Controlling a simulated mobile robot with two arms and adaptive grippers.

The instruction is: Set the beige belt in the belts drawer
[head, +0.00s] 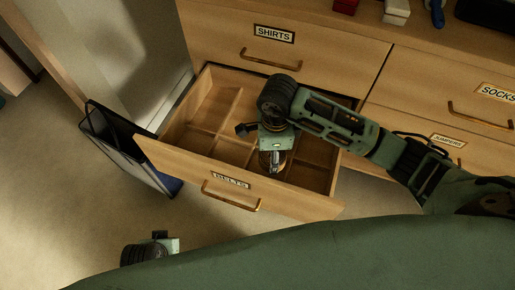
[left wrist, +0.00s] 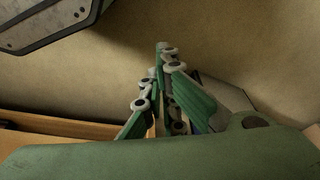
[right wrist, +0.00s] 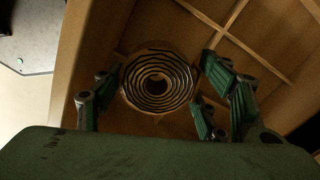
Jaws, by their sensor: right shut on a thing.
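The beige belt (right wrist: 133,84) is rolled into a coil with dark gaps between its turns. In the right wrist view it sits between the fingers of my right gripper (right wrist: 157,98), which is shut on it. In the head view my right gripper (head: 275,160) points down into the open belts drawer (head: 165,158), near its front panel and right of its middle. The arm hides part of the drawer. I cannot tell whether the coil touches the drawer floor. My left gripper (left wrist: 163,100) has its fingers together, empty, low in front of the drawer; its fingers are hidden in the head view.
Thin dividers split the drawer into several compartments; those at left look empty. The shirts drawer (head: 300,60), socks drawer (head: 470,105) and jumpers drawer (head: 425,150) are closed. A dark-edged bin (head: 125,150) stands on the floor beside the drawer's left. Small items lie on top.

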